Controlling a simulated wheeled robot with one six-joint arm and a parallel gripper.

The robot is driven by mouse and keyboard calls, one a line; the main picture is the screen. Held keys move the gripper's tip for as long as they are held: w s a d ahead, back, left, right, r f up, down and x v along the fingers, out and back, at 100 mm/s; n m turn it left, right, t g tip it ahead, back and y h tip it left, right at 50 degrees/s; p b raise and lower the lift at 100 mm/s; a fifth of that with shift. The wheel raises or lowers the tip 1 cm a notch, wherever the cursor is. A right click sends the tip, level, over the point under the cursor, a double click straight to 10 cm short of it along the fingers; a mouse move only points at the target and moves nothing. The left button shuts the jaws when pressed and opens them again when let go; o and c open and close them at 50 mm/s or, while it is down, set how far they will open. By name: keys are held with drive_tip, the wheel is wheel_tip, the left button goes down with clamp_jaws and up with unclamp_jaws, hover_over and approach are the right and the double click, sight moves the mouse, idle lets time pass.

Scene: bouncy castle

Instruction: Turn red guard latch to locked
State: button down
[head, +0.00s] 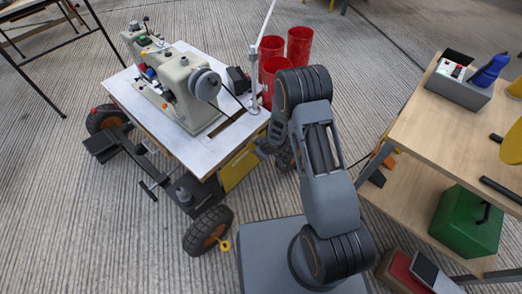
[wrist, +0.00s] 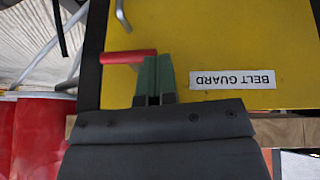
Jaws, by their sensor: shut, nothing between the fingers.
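The red guard latch (wrist: 128,57) shows in the wrist view as a short red bar lying roughly level at the left edge of the yellow belt guard (wrist: 220,45). My gripper (wrist: 154,78) is shut and empty, its green fingertips close to the latch's right end. I cannot tell whether they touch it. The guard carries a "BELT GUARD" label (wrist: 233,80), upside down in this view. In the head view the yellow guard (head: 240,166) is on the side of the sewing machine cart, with my gripper (head: 266,150) at its right end. The latch is hidden there by my arm.
The sewing machine (head: 186,88) stands on the white cart top (head: 125,92). Red cylinders (head: 299,46) stand behind my arm. A wooden shelf unit (head: 425,125) with a green box (head: 466,222) is at the right. A grey metal handle (wrist: 122,14) is on the guard above the latch.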

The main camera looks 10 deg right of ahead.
wheel_tip(320, 180, up, 5)
drive_tip(key=p, duration=0.5)
drive_tip(key=s+d+r+m+g+h+p, duration=0.1)
drive_tip(key=s+r+m+g+h, duration=0.2)
drive_tip(key=s, duration=1.1)
drive_tip(key=s+d+r+m+p, duration=0.2)
drive_tip(key=r+p, duration=0.6)
drive_tip(key=r, duration=1.1)
drive_tip(key=s+d+r+m+t+p, duration=0.1)
drive_tip(key=r+p, duration=0.8)
drive_tip(key=r, duration=1.1)
drive_tip(key=s+d+r+m+p, duration=0.2)
drive_tip(key=r+p, duration=0.7)
drive_tip(key=r, duration=1)
drive_tip(key=shift+s+d+r+m+t, duration=0.3)
drive_tip(key=shift+s+d+t, duration=0.1)
drive_tip(key=shift+s+d, duration=0.65)
